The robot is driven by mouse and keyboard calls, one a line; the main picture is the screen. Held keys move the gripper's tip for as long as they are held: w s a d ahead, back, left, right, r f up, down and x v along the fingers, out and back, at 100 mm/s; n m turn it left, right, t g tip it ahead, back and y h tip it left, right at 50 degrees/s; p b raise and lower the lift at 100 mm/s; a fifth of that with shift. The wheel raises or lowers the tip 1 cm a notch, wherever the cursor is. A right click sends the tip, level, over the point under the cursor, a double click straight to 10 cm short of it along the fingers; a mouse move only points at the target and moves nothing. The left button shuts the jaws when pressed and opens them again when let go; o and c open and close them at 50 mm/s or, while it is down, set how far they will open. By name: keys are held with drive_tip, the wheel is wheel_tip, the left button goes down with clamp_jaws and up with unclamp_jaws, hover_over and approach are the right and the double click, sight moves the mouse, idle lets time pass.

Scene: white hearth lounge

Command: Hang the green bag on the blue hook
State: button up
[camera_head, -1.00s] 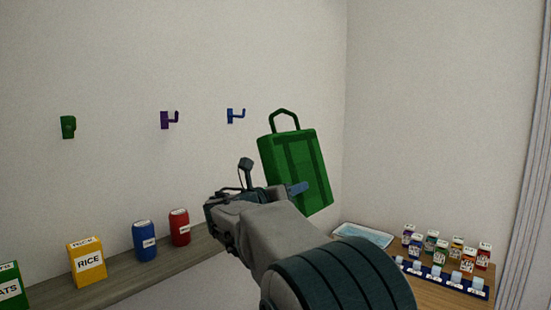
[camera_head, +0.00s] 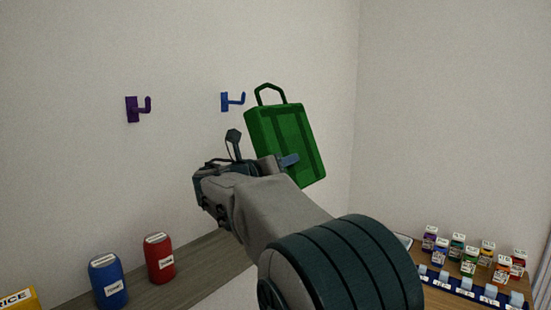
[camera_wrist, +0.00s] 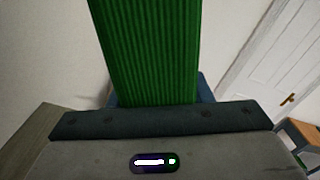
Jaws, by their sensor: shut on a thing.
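The green bag (camera_head: 284,140) is a boxy bag with a dark green loop handle on top. It is held up in front of the wall, tilted a little, with its handle upward. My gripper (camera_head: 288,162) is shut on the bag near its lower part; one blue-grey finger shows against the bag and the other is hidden. In the wrist view the ribbed green bag (camera_wrist: 150,50) rises from between the jaws. The blue hook (camera_head: 232,101) is on the wall just left of the bag's handle in the head view, with a visible gap between them in the picture.
A purple hook (camera_head: 137,108) is on the wall further left. Below, a shelf (camera_head: 200,268) bears a blue canister (camera_head: 108,281), a red canister (camera_head: 159,258) and a yellow rice box (camera_head: 18,299). At lower right, a wooden table bears several small cartons (camera_head: 470,262). A white door (camera_wrist: 285,60) shows in the wrist view.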

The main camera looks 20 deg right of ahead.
drive_tip(key=shift+w+a+r, duration=0.1)
drive_tip(key=shift+w+r, duration=0.05)
drive_tip(key=shift+w, duration=0.05)
drive_tip(key=w+a+f+p, duration=0.3)
drive_tip(key=w+a, duration=0.3)
drive_tip(key=w, duration=0.3)
drive_tip(key=shift+a+f+p, duration=0.25)
drive_tip(key=shift+f+p, duration=0.1)
drive_tip(key=shift+f, duration=0.1)
idle(1.0)
idle(0.5)
drive_tip(key=o, duration=1.2)
drive_tip(key=shift+o, duration=0.2)
